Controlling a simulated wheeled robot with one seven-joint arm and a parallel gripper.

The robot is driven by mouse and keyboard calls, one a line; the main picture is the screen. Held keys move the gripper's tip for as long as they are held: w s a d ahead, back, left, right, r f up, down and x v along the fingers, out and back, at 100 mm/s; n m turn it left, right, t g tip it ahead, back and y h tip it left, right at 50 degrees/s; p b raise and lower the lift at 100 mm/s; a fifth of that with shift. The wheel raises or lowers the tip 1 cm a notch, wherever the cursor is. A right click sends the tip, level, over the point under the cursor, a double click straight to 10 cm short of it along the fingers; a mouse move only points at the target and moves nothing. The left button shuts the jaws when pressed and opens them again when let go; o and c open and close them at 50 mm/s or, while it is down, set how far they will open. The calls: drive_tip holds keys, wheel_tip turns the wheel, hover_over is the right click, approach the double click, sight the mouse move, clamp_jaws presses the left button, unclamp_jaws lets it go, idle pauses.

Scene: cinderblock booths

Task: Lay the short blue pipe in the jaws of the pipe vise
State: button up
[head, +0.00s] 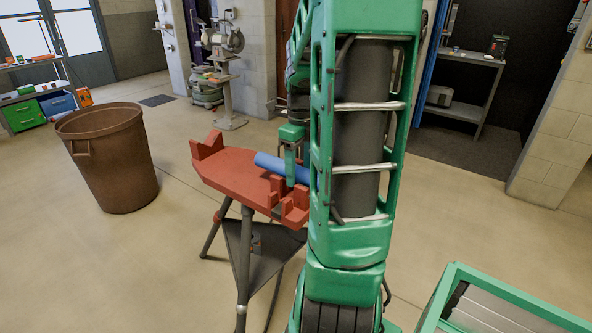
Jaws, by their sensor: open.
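The pipe vise is a red stand top (235,173) on dark tripod legs, left of my arm in the head view. It has raised red blocks at its left end and its near right end. The short blue pipe (268,162) lies at a slant over the right part of the red top, and its right end goes out of sight behind my arm. My gripper (291,182) is green and open at the pipe, with one finger showing in front of it. The other finger is hidden. I cannot tell whether the pipe rests fully in the jaws.
A brown bin (108,160) stands to the left. A bench grinder on a pedestal (226,85) is behind the vise. A green-framed cart (500,300) is at the lower right, and a grey shelf (466,90) at the back right. The floor around the tripod is clear.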

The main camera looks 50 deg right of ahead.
wheel_tip(320, 180, up, 11)
idle(0.5)
drive_tip(key=shift+w+f, duration=0.1)
drive_tip(key=shift+f, duration=0.05)
idle(0.4)
drive_tip(key=s+a+f+n, duration=0.4)
drive_tip(key=s+a+n, duration=0.3)
drive_tip(key=n, duration=0.7)
drive_tip(key=s+a+f+n, duration=0.4)
drive_tip(key=a+n, duration=0.5)
drive_tip(key=n, duration=0.5)
drive_tip(key=s, duration=0.2)
drive_tip(key=shift+s+a+f+n, duration=0.3)
drive_tip(key=shift+s+a, duration=0.05)
